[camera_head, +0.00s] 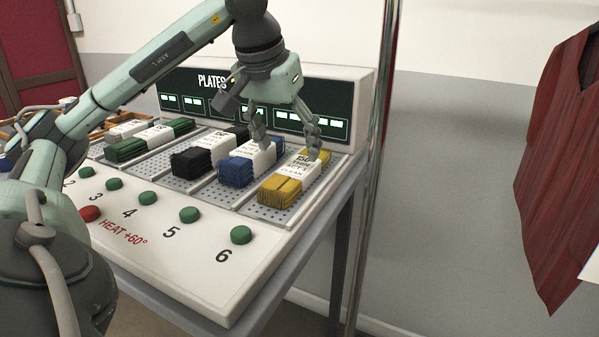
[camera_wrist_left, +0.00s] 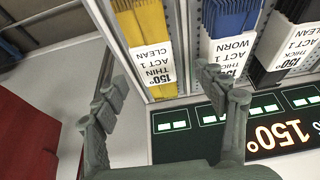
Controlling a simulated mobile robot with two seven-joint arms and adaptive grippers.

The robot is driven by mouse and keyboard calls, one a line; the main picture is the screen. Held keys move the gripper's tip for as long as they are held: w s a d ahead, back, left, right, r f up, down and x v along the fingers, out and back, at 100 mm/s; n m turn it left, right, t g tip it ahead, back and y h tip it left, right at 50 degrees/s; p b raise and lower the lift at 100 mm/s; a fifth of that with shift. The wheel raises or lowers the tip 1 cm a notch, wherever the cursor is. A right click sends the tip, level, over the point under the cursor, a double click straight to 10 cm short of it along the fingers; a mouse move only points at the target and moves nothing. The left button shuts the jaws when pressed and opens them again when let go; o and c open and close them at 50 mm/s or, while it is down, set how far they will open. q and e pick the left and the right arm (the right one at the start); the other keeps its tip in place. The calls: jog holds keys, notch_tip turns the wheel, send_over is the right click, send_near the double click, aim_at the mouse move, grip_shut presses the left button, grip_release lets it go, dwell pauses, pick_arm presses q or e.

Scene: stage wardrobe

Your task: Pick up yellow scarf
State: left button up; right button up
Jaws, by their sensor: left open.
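The yellow scarf (camera_head: 280,190) is a folded bundle with a white paper band, lying in the rightmost slot of the plate panel. In the left wrist view the yellow scarf (camera_wrist_left: 146,22) is at the top, its band reading "150° THIN ACT 1 CLEAN". My left gripper (camera_head: 288,138) is open and empty, pointing down over the far end of the yellow and blue bundles. In the wrist view the open fingers (camera_wrist_left: 166,90) lie either side of the yellow scarf's band, with a gap. Whether a fingertip touches a bundle I cannot tell. My right gripper is not in view.
A blue bundle (camera_head: 237,172) lies just left of the yellow one, then a black bundle (camera_head: 192,162) and a green bundle (camera_head: 150,140). The display board (camera_head: 350,100) stands behind. Green buttons and a red button (camera_head: 90,214) line the front. A metal pole (camera_head: 372,170) stands right.

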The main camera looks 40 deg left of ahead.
aim_at(298, 166)
pick_arm(q)
jog(key=shift+w+f, duration=0.2)
jog(key=shift+f, duration=0.35)
jog(key=x, duration=0.3)
jog(key=shift+w+d+f, duration=0.25)
jog(key=shift+w, duration=0.1)
jog(key=shift+w+f, duration=0.1)
jog(key=shift+f, duration=0.15)
jog(key=shift+a, duration=0.1)
jog(key=shift+w, duration=0.1)
jog(key=c, duration=1.3)
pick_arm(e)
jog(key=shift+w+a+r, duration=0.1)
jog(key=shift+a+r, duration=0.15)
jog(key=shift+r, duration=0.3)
